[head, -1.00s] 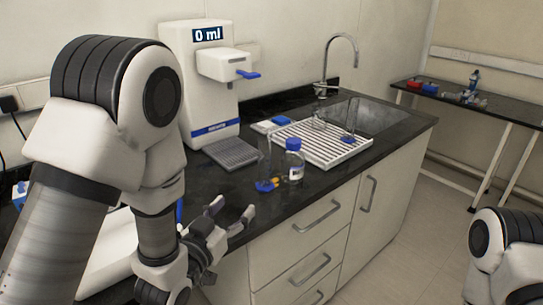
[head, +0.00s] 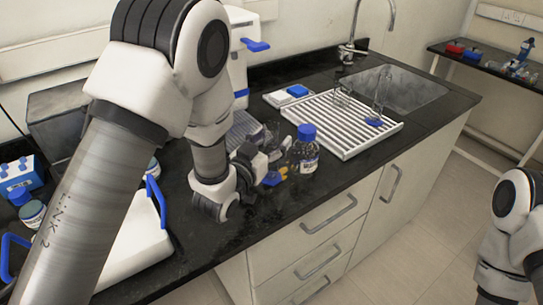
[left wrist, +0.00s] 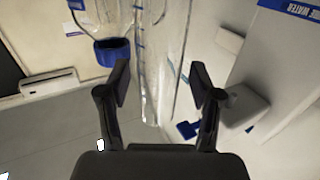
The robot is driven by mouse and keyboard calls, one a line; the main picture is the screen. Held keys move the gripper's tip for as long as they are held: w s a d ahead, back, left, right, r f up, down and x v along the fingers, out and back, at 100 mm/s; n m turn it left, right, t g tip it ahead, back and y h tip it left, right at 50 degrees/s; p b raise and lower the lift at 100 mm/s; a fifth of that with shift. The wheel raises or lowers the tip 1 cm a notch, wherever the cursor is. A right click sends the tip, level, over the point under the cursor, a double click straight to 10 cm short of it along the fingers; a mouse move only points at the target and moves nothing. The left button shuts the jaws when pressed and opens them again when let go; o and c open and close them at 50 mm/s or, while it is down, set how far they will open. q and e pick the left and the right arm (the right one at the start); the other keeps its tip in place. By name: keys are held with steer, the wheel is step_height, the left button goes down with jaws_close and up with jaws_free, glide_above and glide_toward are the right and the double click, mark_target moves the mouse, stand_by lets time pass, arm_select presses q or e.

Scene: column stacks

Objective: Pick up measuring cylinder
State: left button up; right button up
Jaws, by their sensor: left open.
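The clear measuring cylinder (left wrist: 155,65) stands between the two spread fingers of my left gripper (left wrist: 160,90) in the left wrist view, which shows the scene upside down. The fingers are open on either side of it. In the head view my left gripper (head: 262,160) is at the cylinder, beside the blue-capped bottle. The cylinder's blue base (head: 271,179) shows on the black worktop, while its body is mostly hidden or hard to make out. My right gripper is out of view; only part of its arm shows at the right edge.
The blue-capped bottle (head: 304,151) stands close to the right of the cylinder; its cap (left wrist: 112,51) is near a finger. The white drying rack (head: 345,132) and sink (head: 410,92) lie beyond. The water dispenser (head: 237,62) stands behind my left arm.

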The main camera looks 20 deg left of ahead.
arm_select(q)
steer(key=shift+s, duration=0.1)
steer(key=shift+s+r, duration=0.1)
steer(key=c, duration=0.5)
jaws_close()
steer(key=shift+r, duration=0.1)
